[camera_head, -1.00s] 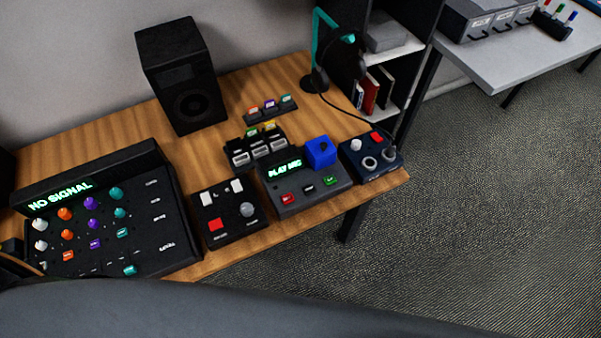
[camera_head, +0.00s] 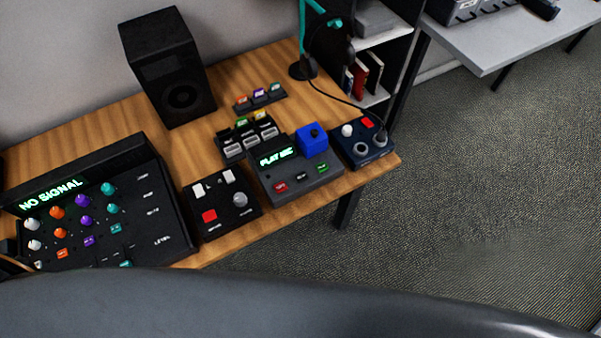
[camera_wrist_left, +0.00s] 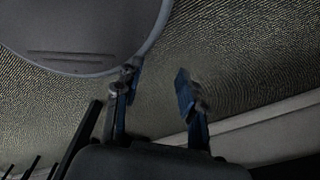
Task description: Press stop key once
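A dark grey player unit (camera_head: 298,192) sits near the front right of the wooden desk. It has a lit green display (camera_head: 276,157), apparently starting with "PLAY", and a blue block (camera_head: 312,140) on its back right. Along its front are a red key (camera_head: 281,187), a black key (camera_head: 301,176) and a green key (camera_head: 321,168). Their labels are too small to read, so I cannot tell which is stop. My left gripper (camera_wrist_left: 156,88) is open and empty in the left wrist view, with carpet behind its fingers. My right gripper is not in view.
A black box with a red button (camera_head: 209,216) stands left of the player, and a mixer (camera_head: 150,215) reading "NO SIGNAL" further left. A dark blue box (camera_head: 362,150) is at right. A speaker (camera_head: 168,68) and headphone stand (camera_head: 303,70) stand behind. Carpet (camera_head: 480,170) is open at right.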

